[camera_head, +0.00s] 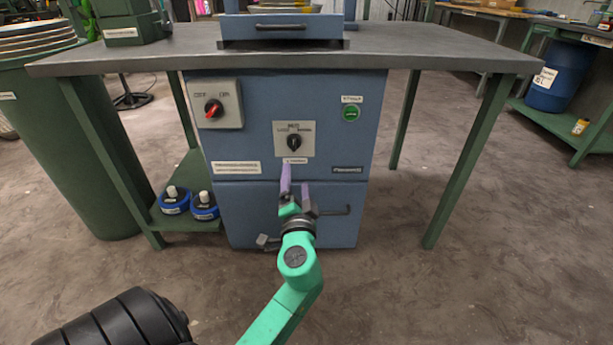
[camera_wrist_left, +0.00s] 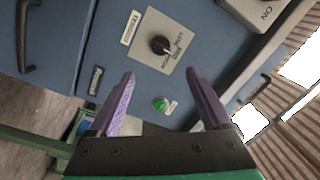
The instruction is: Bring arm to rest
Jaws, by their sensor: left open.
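My left arm comes up from the bottom of the head view, and its left gripper (camera_head: 295,177) is in front of the blue machine cabinet (camera_head: 235,205). The two purple fingers also show in the left wrist view (camera_wrist_left: 161,76), spread apart with nothing between them. Beyond them in that view are the black selector knob (camera_wrist_left: 160,45) and the green button (camera_wrist_left: 160,104). In the head view the fingers are just below the selector knob (camera_head: 293,142). I cannot tell if they touch the cabinet. My right gripper is not in view.
A red-handled switch (camera_head: 213,108) and the green button (camera_head: 351,113) are on the cabinet front. The grey table top (camera_head: 430,52) overhangs it, with green legs. A green bin (camera_head: 50,140) stands left; blue round containers (camera_head: 175,202) sit on a low shelf. Floor at right is clear.

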